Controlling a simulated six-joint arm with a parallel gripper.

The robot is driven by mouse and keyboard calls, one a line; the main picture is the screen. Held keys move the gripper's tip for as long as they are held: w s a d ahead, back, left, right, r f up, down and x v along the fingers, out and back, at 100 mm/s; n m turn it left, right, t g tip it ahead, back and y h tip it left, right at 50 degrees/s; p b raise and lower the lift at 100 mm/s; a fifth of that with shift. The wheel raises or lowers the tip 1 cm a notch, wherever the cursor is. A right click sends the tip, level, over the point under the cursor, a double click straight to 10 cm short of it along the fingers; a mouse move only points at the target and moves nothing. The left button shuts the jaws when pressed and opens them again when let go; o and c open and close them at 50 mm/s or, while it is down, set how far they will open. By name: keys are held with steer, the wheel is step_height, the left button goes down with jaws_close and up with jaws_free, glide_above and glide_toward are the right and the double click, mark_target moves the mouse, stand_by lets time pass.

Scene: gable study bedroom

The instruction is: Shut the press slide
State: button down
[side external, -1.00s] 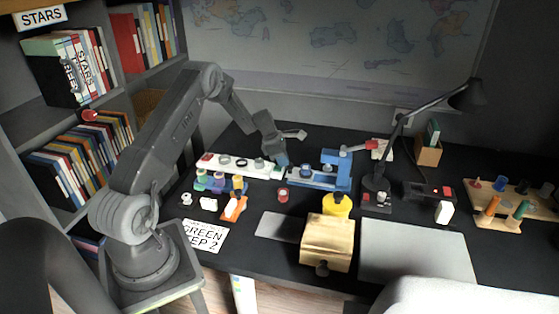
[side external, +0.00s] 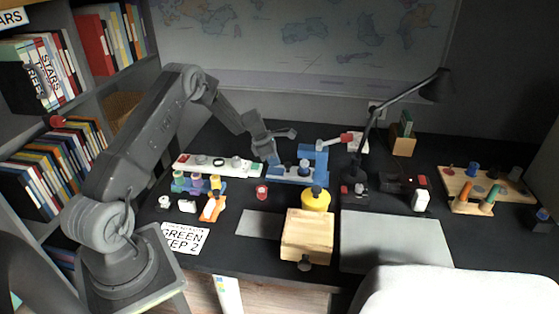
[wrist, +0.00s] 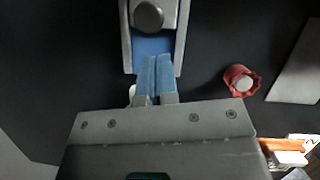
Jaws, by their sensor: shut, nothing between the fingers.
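The press stands toward the back of the table, with a blue upright frame (side external: 320,160), a red-tipped lever (side external: 346,139) and a low blue track reaching left. Its slide, with a grey round knob (side external: 304,164), sits on the track near the upright. The wrist view shows the knob (wrist: 148,16) between two pale rails over a blue bed. My gripper (side external: 273,158) is at the left end of the track. Its blue fingers (wrist: 155,65) are together and empty, pointing along the track toward the knob. I cannot tell whether the fingertips touch the slide.
A white strip with round pieces (side external: 215,165) lies left. A yellow pot (side external: 316,200) and wooden box (side external: 307,235) stand in front. A lamp (side external: 380,118) is right.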

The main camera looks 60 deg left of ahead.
steer(key=shift+s+a+r, duration=0.25)
steer(key=shift+s+a, duration=0.35)
steer(key=shift+s, duration=0.2)
steer(key=v, duration=0.8)
steer(key=s+d+r+m+y, duration=0.1)
steer(key=s+d+r+m, duration=0.3)
steer(key=d+r+m, duration=0.45)
steer(key=s+d+r+m, duration=0.4)
steer(key=d+r+m, duration=0.2)
steer(key=d+r, duration=0.55)
steer(key=s+d+r+m+t, duration=0.1)
steer(key=s+d+m, duration=0.4)
steer(key=s+m, duration=0.2)
steer(key=s+d+r+m+y, duration=0.1)
steer(key=s+d+m, duration=0.5)
steer(key=s, duration=0.6)
steer(key=shift+s+d+r+m+t, duration=0.2)
steer(key=shift+d+m+t, duration=0.15)
steer(key=shift+m, duration=0.7)
